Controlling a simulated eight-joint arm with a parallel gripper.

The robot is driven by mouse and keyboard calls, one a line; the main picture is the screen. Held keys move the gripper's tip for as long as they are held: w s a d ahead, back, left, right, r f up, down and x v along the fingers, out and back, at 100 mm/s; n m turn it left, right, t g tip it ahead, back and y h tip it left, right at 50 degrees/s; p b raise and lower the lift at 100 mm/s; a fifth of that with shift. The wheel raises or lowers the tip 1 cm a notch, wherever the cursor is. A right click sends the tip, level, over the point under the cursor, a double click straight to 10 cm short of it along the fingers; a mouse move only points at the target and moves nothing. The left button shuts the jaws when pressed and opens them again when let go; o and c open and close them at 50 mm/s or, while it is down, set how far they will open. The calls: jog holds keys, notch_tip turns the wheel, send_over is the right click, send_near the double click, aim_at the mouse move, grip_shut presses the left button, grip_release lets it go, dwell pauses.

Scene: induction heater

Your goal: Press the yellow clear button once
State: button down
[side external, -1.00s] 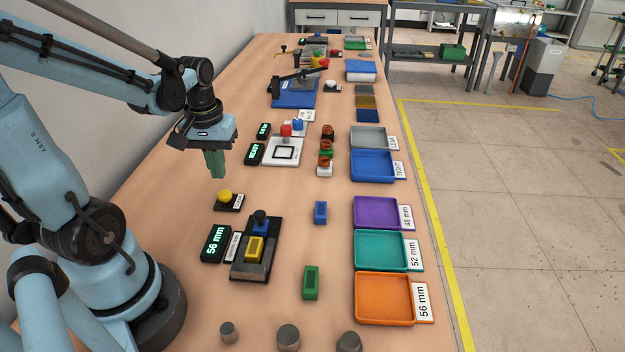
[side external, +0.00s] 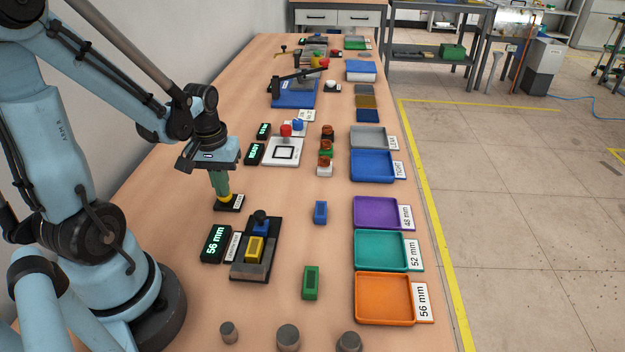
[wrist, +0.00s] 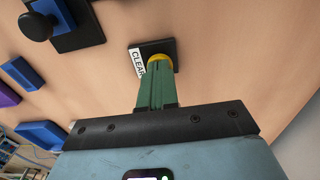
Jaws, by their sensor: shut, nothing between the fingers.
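The yellow clear button (side external: 225,199) sits on a small black base (side external: 236,205) with a white label, on the table beside my arm. In the wrist view the yellow button (wrist: 159,57) shows just past my fingertips, next to the label reading CLEAR (wrist: 137,62). My gripper (side external: 222,194) points down with its green fingers shut and empty. The fingertips are over the button and appear to meet its top. They hide part of it, so I cannot tell whether it is pressed down.
A display reading 56 mm (side external: 215,244) and a black fixture with a yellow block (side external: 254,249) stand nearer the camera. A white plate with a red button (side external: 286,130) lies farther back. Coloured trays (side external: 381,325) line the right edge. Table around the button is clear.

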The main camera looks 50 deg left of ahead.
jog(key=shift+f, duration=1)
jog(key=shift+r, duration=0.1)
notch_tip(320, 180, up, 14)
jog(key=shift+s+d+r, duration=0.15)
jog(key=shift+s+r, duration=0.05)
dwell(0.3)
dwell(0.5)
jog(key=w+d+f+m+t, duration=0.1)
jog(key=w+d+m+t, duration=0.1)
jog(key=d, duration=0.5)
jog(key=w+d+m+t, duration=0.3)
jog(key=d+m+t, duration=0.1)
jog(key=d+m, duration=0.3)
jog(key=shift+d+f+t, duration=0.3)
jog(key=shift+f+t, duration=0.1)
